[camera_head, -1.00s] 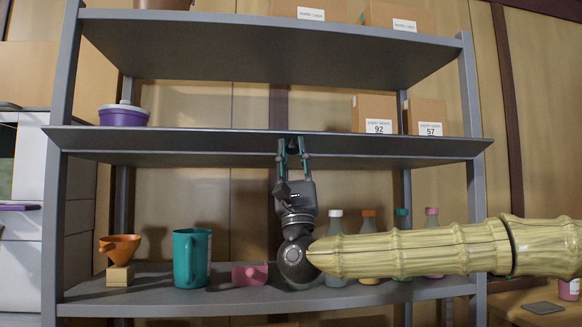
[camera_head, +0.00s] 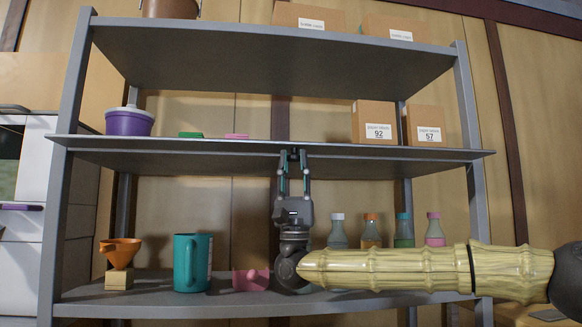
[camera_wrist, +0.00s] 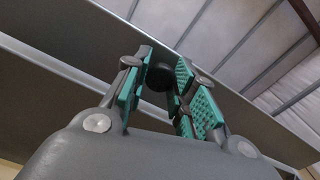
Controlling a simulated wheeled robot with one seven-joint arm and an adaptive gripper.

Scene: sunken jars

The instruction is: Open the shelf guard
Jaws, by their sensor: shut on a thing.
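The shelf guard (camera_head: 400,153) is a long grey panel along the front of the middle shelf, reaching slightly past both posts. It appears as a thin, nearly edge-on strip in the head view. In the wrist view, a broad grey panel (camera_wrist: 60,88) crosses behind the fingers. My gripper (camera_head: 293,156) reaches up from below to the guard's middle. Its teal-padded fingers are shut on a dark round knob (camera_wrist: 160,77), seen between the pads in the wrist view. The knob is hidden by the fingers in the head view.
A purple pot (camera_head: 129,122), green and pink low items and paper-towel boxes (camera_head: 375,122) stand on the middle shelf. Below are an orange funnel (camera_head: 120,252), teal mug (camera_head: 191,262), pink item (camera_head: 250,279) and several bottles (camera_head: 371,232), close to my arm.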

